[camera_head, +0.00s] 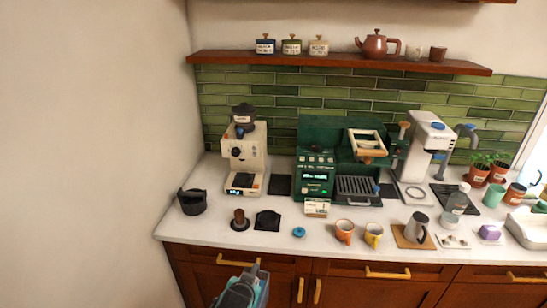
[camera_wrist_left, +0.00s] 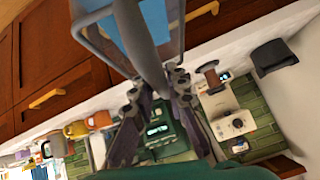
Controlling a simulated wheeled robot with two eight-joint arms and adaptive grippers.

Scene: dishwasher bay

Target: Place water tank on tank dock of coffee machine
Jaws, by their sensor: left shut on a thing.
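The water tank (camera_wrist_left: 150,18), pale blue and see-through with a grey frame, fills the top of the left wrist view. My left gripper (camera_wrist_left: 155,88) is shut on its grey frame. In the head view, a teal and dark grey part of my left arm shows at the bottom edge, in front of the cabinets; the tank is not clear there. The green coffee machine (camera_head: 316,160) stands on the counter against the tiles, and also shows in the left wrist view (camera_wrist_left: 160,132). I cannot tell which part is the tank dock. My right gripper is not in view.
A cream machine (camera_head: 244,160) stands left of the green one and a white machine (camera_head: 427,145) right. Dark flat plates (camera_head: 280,185) lie between. Orange (camera_head: 344,231) and yellow (camera_head: 373,235) cups, a blue round piece (camera_head: 299,232) and a small sign (camera_head: 317,208) stand near the front.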

